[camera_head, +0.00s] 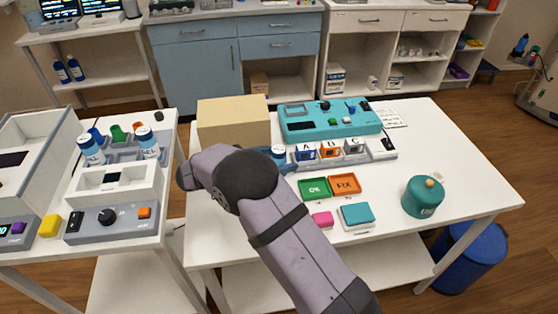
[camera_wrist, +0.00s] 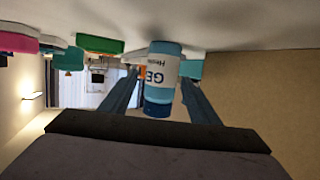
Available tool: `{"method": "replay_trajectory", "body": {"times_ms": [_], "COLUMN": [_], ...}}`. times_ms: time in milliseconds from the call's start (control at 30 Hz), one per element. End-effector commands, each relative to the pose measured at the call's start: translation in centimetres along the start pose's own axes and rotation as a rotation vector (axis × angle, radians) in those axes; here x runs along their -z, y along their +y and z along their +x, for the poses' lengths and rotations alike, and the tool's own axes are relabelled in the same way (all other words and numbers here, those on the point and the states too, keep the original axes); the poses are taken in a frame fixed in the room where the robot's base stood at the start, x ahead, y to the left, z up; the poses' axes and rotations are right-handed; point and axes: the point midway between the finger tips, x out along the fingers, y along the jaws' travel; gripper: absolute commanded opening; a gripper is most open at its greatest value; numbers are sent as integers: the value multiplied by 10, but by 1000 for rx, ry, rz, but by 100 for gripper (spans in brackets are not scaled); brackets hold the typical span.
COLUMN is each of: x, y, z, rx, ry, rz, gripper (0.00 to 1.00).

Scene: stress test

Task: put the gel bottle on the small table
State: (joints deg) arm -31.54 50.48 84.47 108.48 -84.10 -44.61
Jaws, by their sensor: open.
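The gel bottle (camera_wrist: 161,75), blue and white with a partly visible "GE" label, hangs in the wrist view between the two fingers of my gripper (camera_wrist: 159,82). That view is upside down. The fingers are open on either side of it; contact cannot be told. In the head view the bottle (camera_head: 279,153) shows its light top on the white table (camera_head: 455,155), and my gripper (camera_head: 277,160) is around it, mostly hidden by my arm.
A tan box (camera_head: 232,120) stands behind my gripper. A teal device (camera_head: 330,120) and lettered blocks (camera_head: 329,149) are to its right. Green (camera_head: 313,188) and orange (camera_head: 345,185) trays and a teal jar (camera_head: 423,197) lie nearer. Two similar bottles (camera_head: 91,150) stand in a left rack.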

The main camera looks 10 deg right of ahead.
Motion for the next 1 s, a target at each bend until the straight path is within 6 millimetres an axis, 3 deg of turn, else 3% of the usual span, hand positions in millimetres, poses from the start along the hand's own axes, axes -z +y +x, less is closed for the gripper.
{"method": "replay_trajectory", "body": {"times_ms": [200,400,767,1000], "x": [0,0,5,34], "y": [0,0,0,0], "z": [0,0,-1,-10], "rx": [1,0,1,1], "ry": [0,0,1,0], "rz": [0,0,1,5], "gripper": [53,8,9,9]}}
